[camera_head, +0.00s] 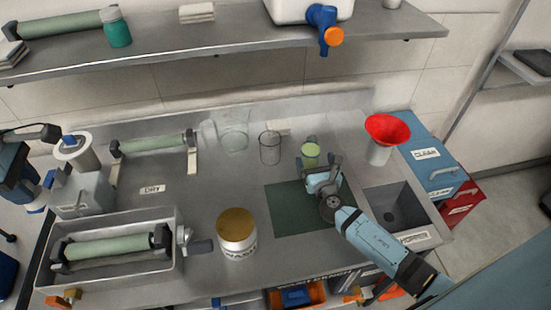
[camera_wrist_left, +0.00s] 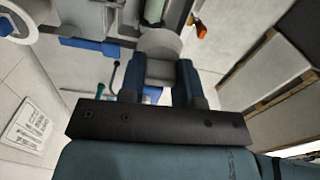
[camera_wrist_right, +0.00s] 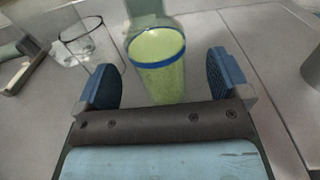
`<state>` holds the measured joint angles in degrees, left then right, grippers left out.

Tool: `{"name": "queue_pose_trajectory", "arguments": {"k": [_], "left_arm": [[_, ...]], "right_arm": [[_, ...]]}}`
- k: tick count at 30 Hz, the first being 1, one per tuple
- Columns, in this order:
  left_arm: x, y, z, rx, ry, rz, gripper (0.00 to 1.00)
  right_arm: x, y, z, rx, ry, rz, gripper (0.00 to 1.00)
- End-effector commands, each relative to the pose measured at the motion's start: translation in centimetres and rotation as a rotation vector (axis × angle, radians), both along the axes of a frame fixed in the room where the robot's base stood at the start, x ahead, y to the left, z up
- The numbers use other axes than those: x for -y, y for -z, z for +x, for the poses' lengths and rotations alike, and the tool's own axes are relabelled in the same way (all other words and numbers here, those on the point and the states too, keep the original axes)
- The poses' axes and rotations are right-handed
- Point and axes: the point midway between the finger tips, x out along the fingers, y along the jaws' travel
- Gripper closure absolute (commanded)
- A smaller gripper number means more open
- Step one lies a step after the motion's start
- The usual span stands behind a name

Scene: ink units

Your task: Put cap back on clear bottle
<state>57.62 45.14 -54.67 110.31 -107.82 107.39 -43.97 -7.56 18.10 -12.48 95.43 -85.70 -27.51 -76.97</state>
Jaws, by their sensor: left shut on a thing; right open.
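The clear bottle (camera_head: 310,155) holds yellow-green liquid and stands upright just beyond my right gripper (camera_head: 322,168). In the right wrist view the bottle (camera_wrist_right: 157,75) has a blue band at the liquid's level, and its top leaves the frame. My right gripper (camera_wrist_right: 165,82) is open, with the bottle ahead between its fingers and a gap on both sides. My left gripper (camera_head: 42,192) is at the far left edge by the grey machine. In its wrist view the left gripper (camera_wrist_left: 160,75) is shut on a pale grey piece (camera_wrist_left: 158,70). I cannot make out a cap.
Empty clear glassware (camera_head: 270,148) stands left of the bottle. A red funnel (camera_head: 387,129) and a sink (camera_head: 395,207) are to the right. A gold-lidded jar (camera_head: 237,232) and a roller tray (camera_head: 165,270) occupy the front left. The dark green mat (camera_head: 285,210) is partly clear.

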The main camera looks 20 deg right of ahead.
Motion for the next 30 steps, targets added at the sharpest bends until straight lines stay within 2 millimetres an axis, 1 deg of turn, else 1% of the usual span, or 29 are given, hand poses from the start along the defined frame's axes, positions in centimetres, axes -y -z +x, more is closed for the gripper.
{"name": "queue_pose_trajectory", "arguments": {"k": [1, 3, 7, 11, 20, 21, 23, 24, 26, 27, 29, 30], "left_arm": [[0.0, -0.6, 0.0, 0.0, 0.0, 0.0, 0.91], [0.0, -1.0, 0.0, 0.0, 0.0, 0.0, 0.91], [0.0, -0.9, 0.0, 0.0, 0.0, 0.0, 0.91], [0.0, -0.9, 0.0, 0.0, 0.0, 0.0, 0.91], [0.0, -0.9, 0.0, 0.0, 0.0, 0.0, 0.91], [0.0, -0.9, 0.0, 0.0, 0.0, 0.0, 0.91], [0.0, -0.9, 0.0, 0.0, 0.0, 0.0, 0.91], [0.0, -0.9, 0.0, 0.0, 0.0, 0.0, 0.91], [0.0, -0.9, 0.0, 0.0, 0.0, 0.0, 0.91], [0.0, -0.9, 0.0, 0.0, 0.0, 0.0, 0.91], [0.0, -0.9, 0.0, 0.0, 0.0, 0.0, 0.91], [0.0, -0.9, 0.0, 0.0, 0.0, 0.0, 0.91]], "right_arm": [[0.1, -0.6, 1.0, 0.003, 0.001, 0.0, 0.05], [0.2, -0.8, 2.1, 0.003, 0.0, -0.001, 0.05], [0.5, -0.5, 3.6, 0.002, 0.0, -0.001, 0.05], [0.7, -0.5, 4.2, 0.001, 0.0, 0.001, 0.05], [0.7, -0.5, 4.1, 0.001, 0.0, 0.001, 0.05], [0.7, -0.5, 4.1, 0.001, 0.0, 0.001, 0.15], [0.7, -0.5, 4.1, 0.001, 0.0, 0.0, 0.28], [0.7, -0.5, 4.1, 0.001, 0.0, 0.0, 0.38], [0.7, -0.5, 4.1, 0.001, 0.0, 0.0, 0.51], [0.7, -0.5, 4.1, 0.001, 0.0, 0.0, 0.61], [0.7, -0.5, 4.1, 0.001, 0.0, 0.0, 0.74], [0.7, -0.6, 4.2, 0.003, 0.0, 0.0, 0.76]]}}
